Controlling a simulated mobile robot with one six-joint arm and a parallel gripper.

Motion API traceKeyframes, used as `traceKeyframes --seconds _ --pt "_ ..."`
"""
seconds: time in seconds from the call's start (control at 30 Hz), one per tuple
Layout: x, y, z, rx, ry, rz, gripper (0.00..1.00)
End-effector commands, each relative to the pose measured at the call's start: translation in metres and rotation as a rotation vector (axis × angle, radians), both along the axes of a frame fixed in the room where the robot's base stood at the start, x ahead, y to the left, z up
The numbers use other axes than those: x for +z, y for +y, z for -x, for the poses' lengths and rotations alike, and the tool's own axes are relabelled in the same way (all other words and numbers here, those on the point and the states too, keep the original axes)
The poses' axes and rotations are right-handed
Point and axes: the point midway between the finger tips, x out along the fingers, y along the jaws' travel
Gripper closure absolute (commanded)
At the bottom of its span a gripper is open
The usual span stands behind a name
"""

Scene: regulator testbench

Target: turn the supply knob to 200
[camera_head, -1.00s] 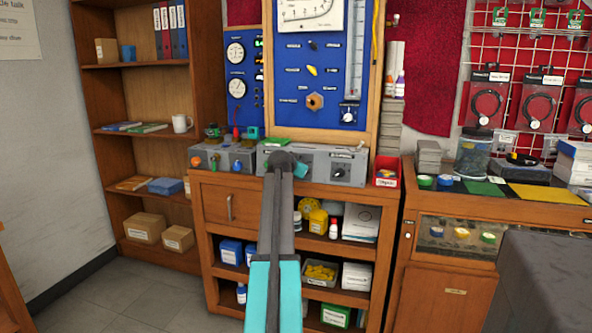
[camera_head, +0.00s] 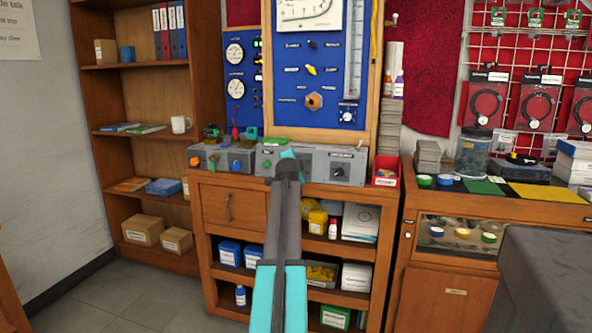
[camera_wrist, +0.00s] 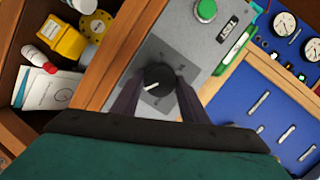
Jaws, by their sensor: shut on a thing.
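A round black knob (camera_wrist: 157,78) with a white pointer line sits on a darker grey plate of the grey bench unit (camera_wrist: 215,45) in the wrist view. My gripper (camera_wrist: 157,90) is shut on this knob, one dark finger on either side. The pointer line points to the lower left of the wrist picture. No scale numbers can be read. In the head view the bench unit (camera_head: 315,168) stands on the wooden bench, and my arm hides the gripped knob and my fingertips.
A green button (camera_wrist: 206,10) is beside the knob. Another knob (camera_head: 338,172) is on the unit's right part. A blue gauge panel (camera_head: 310,75) stands behind. A small unit with coloured knobs (camera_head: 222,160) is to the left, a red box (camera_head: 386,172) to the right.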

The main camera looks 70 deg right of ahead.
Motion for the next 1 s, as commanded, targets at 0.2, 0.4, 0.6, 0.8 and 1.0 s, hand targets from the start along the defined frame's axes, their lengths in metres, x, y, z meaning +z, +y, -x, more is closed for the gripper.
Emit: traceKeyframes --seconds 0.2,0.4,0.6,0.8,1.0 --pt "-0.0024 0.0004 0.0005 -0.005 -0.021 -0.006 0.82" --pt "-0.0023 0.0004 0.0004 -0.006 -0.022 -0.006 0.83" --pt "-0.0018 0.0004 0.0003 -0.005 -0.021 -0.005 0.41" --pt "-0.0010 0.0002 0.0000 -0.005 -0.021 -0.002 0.41" --pt "0.0000 0.0020 0.0003 -0.004 -0.020 -0.001 0.41"
